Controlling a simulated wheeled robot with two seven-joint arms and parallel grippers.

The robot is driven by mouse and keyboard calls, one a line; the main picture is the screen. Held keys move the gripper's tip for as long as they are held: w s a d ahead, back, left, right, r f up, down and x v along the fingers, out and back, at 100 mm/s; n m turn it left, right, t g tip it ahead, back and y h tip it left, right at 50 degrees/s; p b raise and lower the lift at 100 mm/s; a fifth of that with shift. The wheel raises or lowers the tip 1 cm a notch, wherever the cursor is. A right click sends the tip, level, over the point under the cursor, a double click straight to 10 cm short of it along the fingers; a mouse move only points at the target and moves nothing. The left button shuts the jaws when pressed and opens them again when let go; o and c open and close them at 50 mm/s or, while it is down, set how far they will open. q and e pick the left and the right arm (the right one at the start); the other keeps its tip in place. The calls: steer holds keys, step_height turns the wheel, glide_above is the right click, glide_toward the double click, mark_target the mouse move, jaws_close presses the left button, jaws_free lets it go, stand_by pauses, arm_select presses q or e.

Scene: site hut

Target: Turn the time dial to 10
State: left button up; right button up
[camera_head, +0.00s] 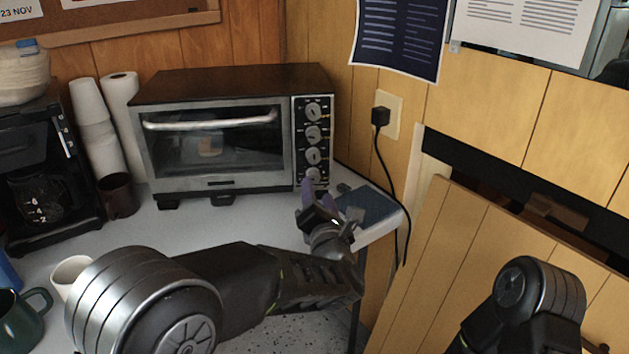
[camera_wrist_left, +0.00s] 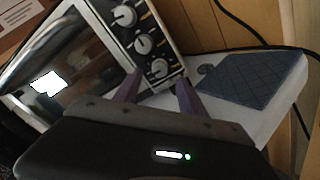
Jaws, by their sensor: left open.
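The toaster oven (camera_head: 215,135) stands on the white counter with its door closed. Its right-hand panel carries a column of several round silver dials; the lowest dial (camera_head: 313,174) is nearest my left gripper (camera_head: 316,194). The dial labels and settings are too small to read, so I cannot tell which dial is marked time. In the left wrist view my left gripper (camera_wrist_left: 158,82) is open, its two purple fingers pointing at the lowest dial (camera_wrist_left: 159,67), one towards each side of it. Contact with the dial cannot be made out. My right gripper is out of view.
A dark blue book or pad (camera_head: 368,212) lies at the counter's right edge beside my left gripper. A power cord (camera_head: 394,180) hangs from the wall plug. A coffee maker (camera_head: 40,180), cups and a paper roll (camera_head: 122,115) stand left of the oven.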

mark_target(315, 179)
arm_select(q)
steer(key=w, duration=0.5)
steer(key=shift+w+a, duration=0.3)
steer(key=shift+w, duration=0.05)
steer(key=shift+c, duration=0.5)
jaws_close()
